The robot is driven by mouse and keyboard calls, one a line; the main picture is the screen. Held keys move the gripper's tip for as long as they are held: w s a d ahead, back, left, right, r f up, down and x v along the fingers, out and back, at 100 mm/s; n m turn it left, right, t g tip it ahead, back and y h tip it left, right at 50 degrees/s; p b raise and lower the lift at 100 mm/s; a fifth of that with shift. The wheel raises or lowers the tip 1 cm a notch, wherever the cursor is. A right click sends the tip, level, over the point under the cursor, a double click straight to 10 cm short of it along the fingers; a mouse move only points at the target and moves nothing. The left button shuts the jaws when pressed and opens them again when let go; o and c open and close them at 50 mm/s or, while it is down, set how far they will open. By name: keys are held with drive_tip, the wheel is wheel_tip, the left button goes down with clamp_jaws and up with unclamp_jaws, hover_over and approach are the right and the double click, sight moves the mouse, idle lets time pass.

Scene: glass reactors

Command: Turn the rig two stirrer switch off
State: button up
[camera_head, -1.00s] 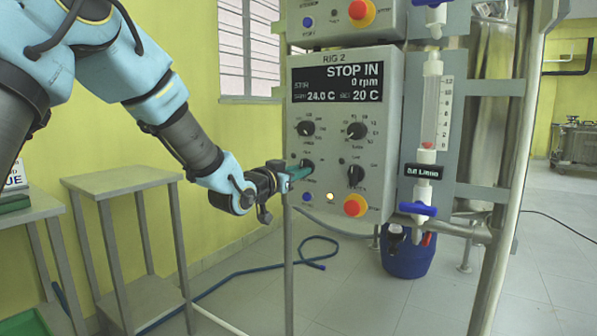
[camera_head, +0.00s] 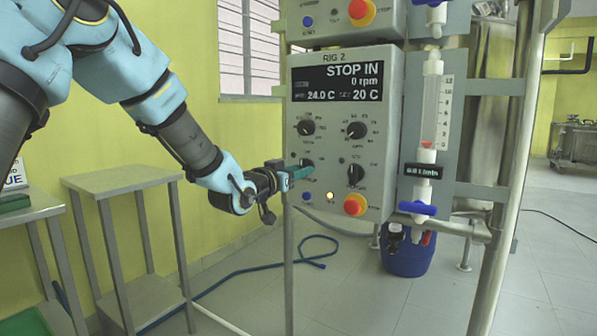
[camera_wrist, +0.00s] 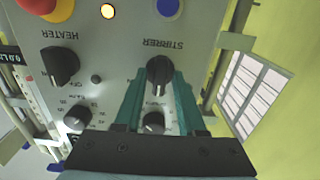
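The rig two panel (camera_head: 335,225) is a grey box whose display reads RIG 2, STOP IN, 0 rpm, 24.0 C and 20 C. Its stirrer switch (camera_head: 307,164) is the dark knob at the lower left, partly covered by my fingers. In the wrist view the black stirrer switch (camera_wrist: 159,72) sits under the upside-down STIRRER label. My gripper (camera_head: 305,170) reaches it from the left. In the wrist view the green fingers of my gripper (camera_wrist: 158,88) lie on either side of the knob and appear closed on it. I cannot read the knob's pointer surely.
The heater switch (camera_head: 355,174) is right of the stirrer switch. Below are a blue button (camera_head: 307,197), a lit lamp (camera_head: 330,195) and a red-yellow stop button (camera_head: 355,205). Another panel (camera_head: 390,22) is above. A flow tube (camera_head: 431,105) stands right, an empty steel stand (camera_head: 122,179) left.

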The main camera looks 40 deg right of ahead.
drive_tip(key=shift+o, duration=0.7)
drive_tip(key=v, duration=1)
drive_tip(key=shift+a, duration=0.35)
drive_tip(key=w+a+f+n+t+y, duration=0.15)
drive_tip(key=w+a+f+y, duration=0.25)
drive_tip(key=a, duration=0.4)
drive_tip(key=w+a+f+n+t+y, duration=0.1)
drive_tip(key=w+a+f+n+y, duration=0.25)
drive_tip(key=a, duration=0.55)
drive_tip(key=w+a+f+n+t+y, duration=0.1)
drive_tip(key=w+a+f+n+y, duration=0.1)
drive_tip(key=w+a+f+y, duration=0.45)
drive_tip(key=s+a+f+n+g+y, duration=0.25)
drive_tip(key=s+a, duration=0.35)
drive_tip(key=a, duration=0.6)
drive_tip(key=s+a+f+n+g+y, duration=0.15)
drive_tip(key=s+a+n+g, duration=0.25)
drive_tip(key=s+a, duration=0.55)
wheel_tip(320, 180, up, 21)
drive_tip(key=w+a+p, duration=0.2)
drive_tip(key=a+p, duration=0.1)
drive_tip(key=p, duration=1.8)
drive_tip(key=shift+r+h, duration=0.2)
drive_tip(key=shift+h, duration=0.2)
